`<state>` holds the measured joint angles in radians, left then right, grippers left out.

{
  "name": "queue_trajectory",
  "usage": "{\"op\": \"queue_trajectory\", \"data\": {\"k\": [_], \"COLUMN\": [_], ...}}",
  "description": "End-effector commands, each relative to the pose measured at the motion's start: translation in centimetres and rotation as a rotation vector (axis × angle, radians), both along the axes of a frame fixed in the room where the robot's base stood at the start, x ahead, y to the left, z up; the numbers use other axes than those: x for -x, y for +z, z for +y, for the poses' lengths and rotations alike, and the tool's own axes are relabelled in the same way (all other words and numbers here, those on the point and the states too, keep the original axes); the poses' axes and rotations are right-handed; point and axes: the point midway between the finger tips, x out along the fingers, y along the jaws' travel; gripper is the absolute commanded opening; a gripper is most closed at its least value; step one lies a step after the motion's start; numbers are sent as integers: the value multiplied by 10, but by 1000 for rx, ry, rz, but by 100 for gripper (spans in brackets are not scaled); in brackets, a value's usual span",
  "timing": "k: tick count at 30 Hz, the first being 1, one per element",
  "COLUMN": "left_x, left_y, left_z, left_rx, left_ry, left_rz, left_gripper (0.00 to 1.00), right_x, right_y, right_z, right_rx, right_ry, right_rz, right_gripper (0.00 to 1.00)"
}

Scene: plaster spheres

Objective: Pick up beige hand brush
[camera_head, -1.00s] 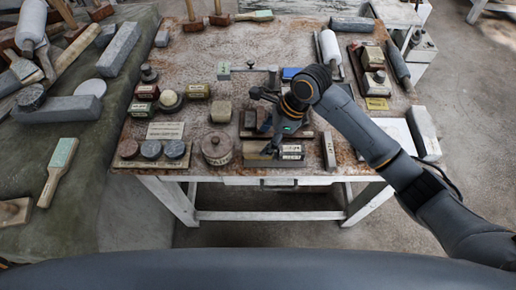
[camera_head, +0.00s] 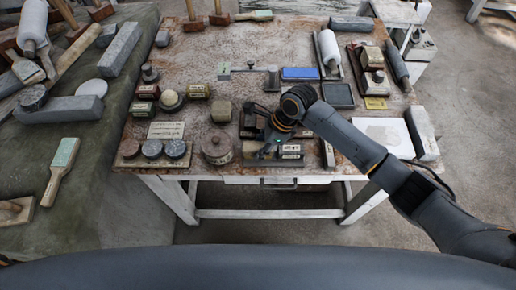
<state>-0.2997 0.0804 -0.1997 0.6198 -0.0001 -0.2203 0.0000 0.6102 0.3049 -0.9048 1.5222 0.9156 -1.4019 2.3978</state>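My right gripper (camera_head: 267,150) is low over the front middle of the rusty table (camera_head: 230,60), pointing down and to the left. It is dark and small here, and I cannot tell whether its fingers are open or shut. Just under and beside it lies a low beige piece (camera_head: 252,159), partly hidden by the gripper; it may be the beige hand brush, but I cannot be sure. I cannot tell whether the gripper touches it. My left gripper is not in view.
A blue block (camera_head: 300,73) and a dark tray (camera_head: 338,95) lie behind. A green-topped wooden brush (camera_head: 61,166) lies on the left bench.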

Motion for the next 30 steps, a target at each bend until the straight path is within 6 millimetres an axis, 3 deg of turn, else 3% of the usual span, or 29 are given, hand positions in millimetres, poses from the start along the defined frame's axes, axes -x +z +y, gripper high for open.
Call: {"op": "queue_trajectory", "data": {"k": [11,17,26,30], "left_x": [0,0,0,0], "left_y": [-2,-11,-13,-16], "left_z": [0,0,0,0], "left_rx": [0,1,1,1], "left_ry": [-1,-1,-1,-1], "left_rz": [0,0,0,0], "left_gripper": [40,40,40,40], "right_x": [0,-1,52,86], "right_y": [4,28,94,106], "right_z": [0,2,-9,-16], "right_rx": [-1,-5,-4,-3], "right_ry": [1,2,3,4], "right_rz": [0,-4,-5,-2], "right_gripper": [4,4,4,4]}}
